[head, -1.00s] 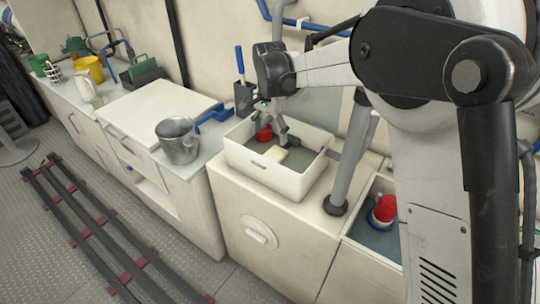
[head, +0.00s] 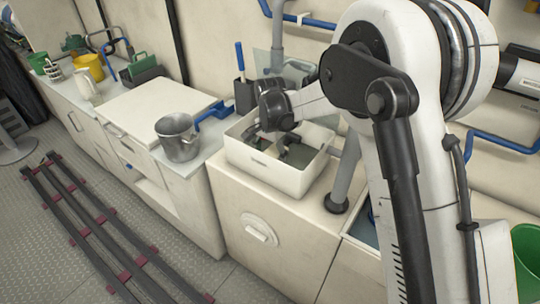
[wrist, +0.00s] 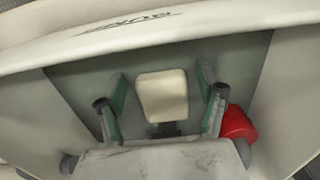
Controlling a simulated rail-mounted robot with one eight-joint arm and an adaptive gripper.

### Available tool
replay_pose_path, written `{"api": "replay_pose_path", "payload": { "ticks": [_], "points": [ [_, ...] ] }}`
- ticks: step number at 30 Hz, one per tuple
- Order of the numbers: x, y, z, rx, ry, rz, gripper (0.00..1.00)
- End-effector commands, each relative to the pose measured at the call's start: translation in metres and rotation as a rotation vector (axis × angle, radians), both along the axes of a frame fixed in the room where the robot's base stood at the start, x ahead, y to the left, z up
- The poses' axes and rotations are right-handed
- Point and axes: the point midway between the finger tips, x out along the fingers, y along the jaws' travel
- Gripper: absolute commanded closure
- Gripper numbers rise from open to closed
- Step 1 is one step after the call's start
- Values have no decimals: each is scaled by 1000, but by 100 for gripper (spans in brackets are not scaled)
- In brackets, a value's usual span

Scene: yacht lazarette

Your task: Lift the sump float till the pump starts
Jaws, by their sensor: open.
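A cream block with rounded corners, apparently the sump float (wrist: 162,97), sits low in the open white sump box (head: 262,174). A small dark bracket shows at its near end in the wrist view. My gripper (wrist: 161,92) is open, reaching down inside the box, with one finger on each side of the block. Gaps show between the fingers and the block. In the head view my gripper (head: 274,146) hides the block. A red rounded part (wrist: 238,124) is beside the right finger in the wrist view; what it is cannot be told.
The box walls stand close around my gripper. A metal pot (head: 178,140) and a blue-handled tool (head: 212,112) lie left of the box. A grey pipe (head: 343,178) rises just right of it. A green bucket (head: 526,262) is at the right edge. Rails (head: 95,232) cross the floor.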

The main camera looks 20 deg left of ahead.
Motion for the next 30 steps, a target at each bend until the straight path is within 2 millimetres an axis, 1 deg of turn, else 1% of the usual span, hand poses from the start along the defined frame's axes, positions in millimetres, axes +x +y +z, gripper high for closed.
{"api": "replay_pose_path", "payload": {
  "ticks": [1, 2, 16, 20, 23, 27, 30],
  "points": [
    [0, 0, 0, 0, 0, 0, 30],
    [0, 0, 0, 0, 0, 0, 34],
    [0, 0, 0, 0, 0, 0, 97],
    [1, 0, 4, 0, 0, 0, 98],
    [3, -1, 15, 0, -1, -1, 98],
    [12, -4, 36, 0, -2, -2, 98],
    [16, -5, 42, 0, -3, -2, 97]
  ]
}}
